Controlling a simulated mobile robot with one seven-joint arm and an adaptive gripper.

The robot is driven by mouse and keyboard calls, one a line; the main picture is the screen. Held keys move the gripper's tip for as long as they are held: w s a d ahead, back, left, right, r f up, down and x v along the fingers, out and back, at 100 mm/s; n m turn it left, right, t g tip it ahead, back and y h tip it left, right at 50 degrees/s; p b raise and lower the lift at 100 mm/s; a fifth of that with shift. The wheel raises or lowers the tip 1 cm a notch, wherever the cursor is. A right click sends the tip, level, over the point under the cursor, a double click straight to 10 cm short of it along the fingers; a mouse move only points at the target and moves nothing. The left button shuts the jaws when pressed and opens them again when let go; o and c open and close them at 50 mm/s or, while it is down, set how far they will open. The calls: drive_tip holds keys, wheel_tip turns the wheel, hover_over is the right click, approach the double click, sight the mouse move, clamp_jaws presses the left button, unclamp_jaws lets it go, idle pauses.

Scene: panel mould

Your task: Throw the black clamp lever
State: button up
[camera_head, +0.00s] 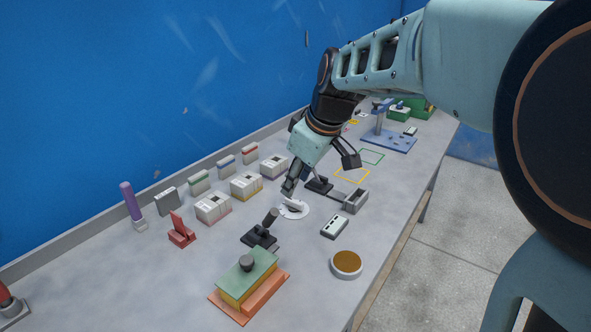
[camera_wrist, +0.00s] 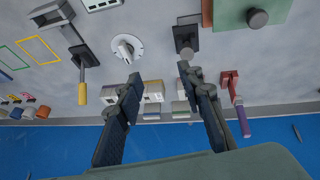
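The black clamp lever (camera_head: 271,218) stands up at a tilt from a small black base (camera_head: 257,239) on the bench, in front of the white dial. In the wrist view the lever (camera_wrist: 184,66) points toward the camera, near the right fingertip; I cannot tell whether they touch there. My gripper (camera_head: 289,188) is above the bench near the dial, behind the lever in the head view, and looks apart from it. In the wrist view my gripper (camera_wrist: 162,82) has its two fingers spread wide with nothing between them.
The white dial (camera_head: 293,210) lies beside the lever. A green-topped block (camera_head: 262,272) on an orange plate stands in front. A red clamp (camera_head: 181,232), a purple-handled lever (camera_head: 129,199) and several meter-like boxes stand leftward. A round bowl (camera_head: 335,266) sits near the bench edge.

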sight(271, 217)
drive_tip(key=shift+n+g+y, duration=0.3)
drive_tip(key=shift+n+g, duration=0.4)
drive_tip(key=shift+n, duration=0.1)
drive_tip(key=a+f, duration=0.2)
drive_tip(key=f, duration=0.1)
drive_tip(key=a+f, duration=0.2)
drive_tip(key=f, duration=0.2)
drive_tip(key=a+f, duration=0.2)
drive_tip(key=f, duration=0.2)
drive_tip(key=shift+f+b, duration=0.2)
drive_tip(key=shift+b, duration=0.15)
clamp_jaws()
